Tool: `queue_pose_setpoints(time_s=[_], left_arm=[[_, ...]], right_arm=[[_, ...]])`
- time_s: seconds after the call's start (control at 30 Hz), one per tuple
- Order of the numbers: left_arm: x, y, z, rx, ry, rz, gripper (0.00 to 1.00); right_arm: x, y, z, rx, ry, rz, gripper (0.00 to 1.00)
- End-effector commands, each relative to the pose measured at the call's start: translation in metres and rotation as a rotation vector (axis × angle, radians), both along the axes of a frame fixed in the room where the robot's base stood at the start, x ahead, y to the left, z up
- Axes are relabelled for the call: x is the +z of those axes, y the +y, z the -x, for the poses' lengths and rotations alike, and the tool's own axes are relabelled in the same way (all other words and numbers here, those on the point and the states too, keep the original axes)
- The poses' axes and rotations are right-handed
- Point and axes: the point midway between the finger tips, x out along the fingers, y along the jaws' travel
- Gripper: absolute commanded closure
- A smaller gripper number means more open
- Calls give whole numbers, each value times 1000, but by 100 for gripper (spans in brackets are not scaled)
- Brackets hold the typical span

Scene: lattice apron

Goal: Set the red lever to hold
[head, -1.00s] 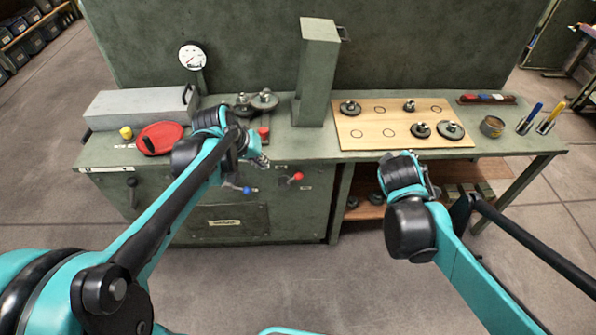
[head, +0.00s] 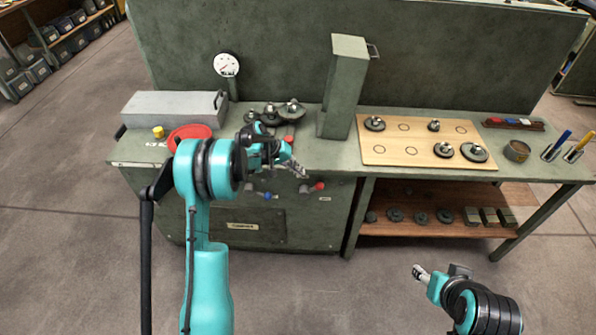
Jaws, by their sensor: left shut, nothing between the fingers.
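The red lever (head: 319,186) sticks out from the front panel of the green cabinet, its red ball knob pointing right. A small pale label (head: 325,199) is just below it, too small to read. My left gripper (head: 298,171) is shut and empty, above and slightly left of the red knob. It seems apart from the lever, though the depth gap is hard to judge. My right gripper (head: 420,272) is low over the floor at the lower right, far from the lever; its finger opening is unclear.
A blue-knobbed lever (head: 268,196) is left of the red one. A red button (head: 288,140) and metal discs (head: 284,115) lie on the bench above. A green column (head: 343,90) stands to the right, beside a wooden board (head: 385,153) with weights.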

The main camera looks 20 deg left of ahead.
Motion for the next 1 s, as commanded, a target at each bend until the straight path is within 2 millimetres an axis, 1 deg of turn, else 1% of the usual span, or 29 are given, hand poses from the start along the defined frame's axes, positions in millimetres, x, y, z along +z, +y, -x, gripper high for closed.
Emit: queue_pose_setpoints(time_s=[0.03, 0.1, 0.3, 0.4, 0.6, 1.0], left_arm=[[-14, -6, -4, -2, 0, 0, 100], [-27, -13, -9, -2, -1, -1, 100], [-59, -32, -22, -1, -1, -2, 100], [-71, -39, -28, -1, -1, -2, 100], [-82, -45, -33, 0, -1, -1, 100], [-83, -47, -33, 0, -1, -2, 100]], right_arm=[[-8, 0, 0, 1, 0, 1, 48], [-13, 0, 0, 1, 0, 1, 48], [-27, 0, 0, 2, 0, 1, 48], [-33, 0, 0, 2, 0, 2, 48], [-38, 0, 0, 2, 0, 3, 48], [-38, 0, 0, 2, 0, 3, 48]])
